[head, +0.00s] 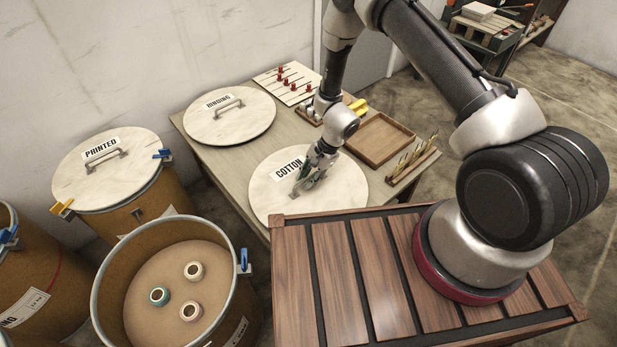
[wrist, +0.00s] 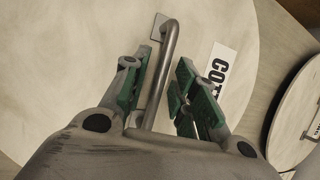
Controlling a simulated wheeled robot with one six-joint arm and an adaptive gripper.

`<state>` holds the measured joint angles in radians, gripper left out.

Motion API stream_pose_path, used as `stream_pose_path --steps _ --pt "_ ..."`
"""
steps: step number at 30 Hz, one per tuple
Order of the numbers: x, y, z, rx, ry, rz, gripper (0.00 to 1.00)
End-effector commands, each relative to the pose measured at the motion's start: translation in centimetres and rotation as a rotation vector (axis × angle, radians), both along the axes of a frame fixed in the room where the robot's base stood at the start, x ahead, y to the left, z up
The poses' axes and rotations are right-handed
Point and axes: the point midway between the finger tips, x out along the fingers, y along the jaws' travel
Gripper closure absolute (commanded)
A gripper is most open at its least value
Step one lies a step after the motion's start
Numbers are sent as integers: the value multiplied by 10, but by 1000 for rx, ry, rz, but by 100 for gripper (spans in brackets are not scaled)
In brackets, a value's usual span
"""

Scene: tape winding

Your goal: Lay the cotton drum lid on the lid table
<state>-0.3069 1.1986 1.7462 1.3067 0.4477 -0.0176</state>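The cotton drum lid (head: 345,190), a pale round disc labelled COTTON, lies flat on the lid table (head: 213,159) at its near end. Its lower edge is partly hidden by my slatted deck. In the wrist view the lid (wrist: 75,65) fills most of the picture, with its bent metal handle (wrist: 168,50) and part of the label (wrist: 219,68). My gripper (head: 312,184) is low over the lid at the handle.
An open drum (head: 243,290) holds three rolls. The printed drum (head: 178,195) is lidded. Little table room is free.

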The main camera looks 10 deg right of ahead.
Motion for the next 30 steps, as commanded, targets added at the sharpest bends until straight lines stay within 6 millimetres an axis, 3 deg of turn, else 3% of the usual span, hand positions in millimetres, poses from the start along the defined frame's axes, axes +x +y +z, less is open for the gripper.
stream_pose_path --steps 11,24,30 --pt "0 -2 4 -1 -1 0 66" --pt "6 -39 84 0 -2 -2 66" --pt "8 -48 105 -1 -1 0 66"
